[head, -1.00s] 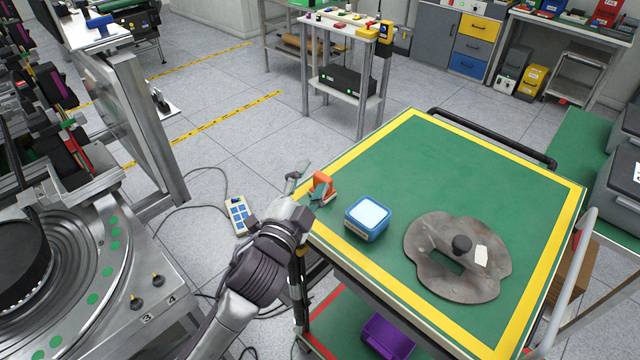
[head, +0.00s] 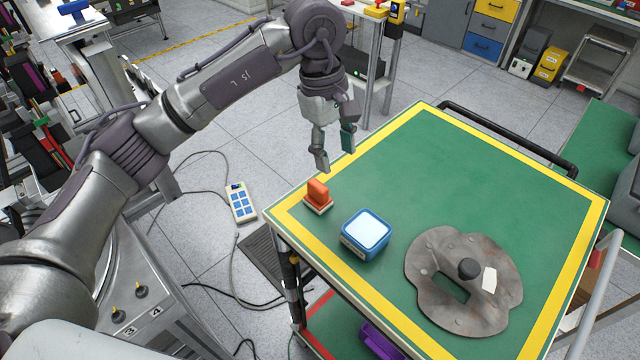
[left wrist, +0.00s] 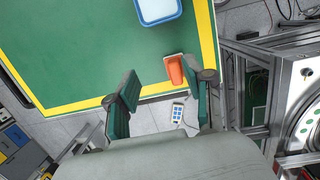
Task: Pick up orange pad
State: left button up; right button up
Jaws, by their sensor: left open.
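My left gripper (head: 335,160) is open and empty, pointing down above and beyond the pad, near the cart's far-left edge. It is apart from the pad. In the left wrist view the pad (left wrist: 174,70) shows just past the fingertips (left wrist: 160,82), nearer the right finger. My right gripper is not in view.
A blue box with a white top (head: 366,232) stands right of the pad. A grey lobed metal plate with a black knob (head: 463,280) lies farther right. A black handle rail (head: 508,138) runs along the cart's far side. The cart's middle is clear.

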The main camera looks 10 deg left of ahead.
aim_at(318, 184)
pick_arm(q)
jog(key=w+a+r+y, duration=0.1)
jog(key=w+a+y, duration=0.1)
jog(key=a, duration=0.2)
jog(key=f+p, duration=0.1)
jog(key=f, duration=0.4)
jog(key=f+p, duration=0.1)
jog(key=f, duration=0.1)
jog(key=shift+s+f+p, duration=0.2)
jog(key=shift+s+p, duration=0.15)
jog(key=f+p, duration=0.2)
jog(key=f, duration=0.1)
jog(key=f+p, duration=0.1)
jog(key=shift+d+f, duration=0.3)
jog(key=shift+d, duration=0.05)
jog(key=shift+w+f+p, duration=0.1)
jog(key=shift+f+p, duration=0.2)
jog(key=shift+f, duration=0.25)
grip_shut()
